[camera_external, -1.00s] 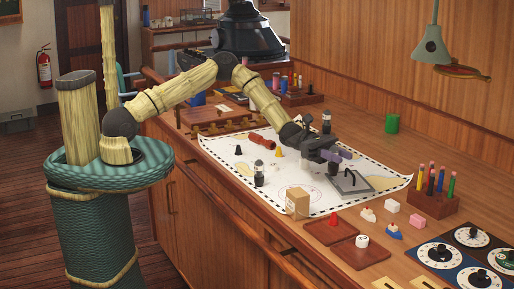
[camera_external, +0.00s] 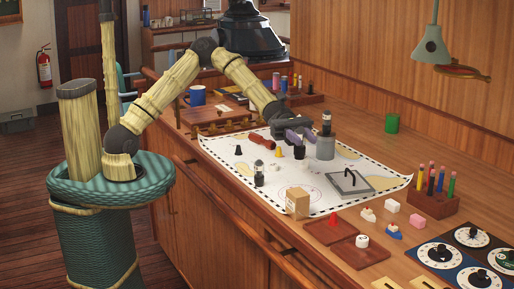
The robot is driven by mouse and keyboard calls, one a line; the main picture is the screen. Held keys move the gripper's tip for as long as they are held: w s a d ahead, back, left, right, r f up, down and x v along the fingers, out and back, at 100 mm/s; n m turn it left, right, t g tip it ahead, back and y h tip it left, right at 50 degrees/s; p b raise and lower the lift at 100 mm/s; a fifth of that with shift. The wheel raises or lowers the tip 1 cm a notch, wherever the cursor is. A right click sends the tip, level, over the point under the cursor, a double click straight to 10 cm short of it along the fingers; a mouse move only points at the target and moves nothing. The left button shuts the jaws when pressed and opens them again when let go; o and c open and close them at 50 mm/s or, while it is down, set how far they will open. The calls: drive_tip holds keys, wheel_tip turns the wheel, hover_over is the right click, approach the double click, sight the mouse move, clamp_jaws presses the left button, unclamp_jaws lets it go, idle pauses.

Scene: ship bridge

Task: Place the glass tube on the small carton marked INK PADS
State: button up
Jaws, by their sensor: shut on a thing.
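My gripper (camera_external: 297,138), with purple fingers, is over the far part of the white chart. It is shut on a small dark-topped piece (camera_external: 299,153) with a paler lower end, which looks like the glass tube; its details are too small to be sure. The small tan carton (camera_external: 297,204) stands at the chart's near edge, nearer the camera than my gripper and apart from it. Its marking cannot be read, but it is the only such carton in view. Nothing clear shows on its top.
A grey cylinder (camera_external: 325,148) with a dark-capped tube (camera_external: 326,124) on it stands just right of my gripper. Another dark-capped jar (camera_external: 259,176), a yellow cone (camera_external: 278,152), a red piece (camera_external: 262,141) and a grey handled plate (camera_external: 350,183) are on the chart (camera_external: 320,172).

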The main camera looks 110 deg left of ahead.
wheel_tip(320, 180, down, 6)
idle(0.4)
drive_tip(key=shift+f, duration=0.15)
drive_tip(key=shift+f+p, duration=0.45)
drive_tip(key=shift+f, duration=1.4)
drive_tip(key=o, duration=1)
drive_tip(key=shift+f, duration=0.15)
drive_tip(key=shift+c, duration=0.2)
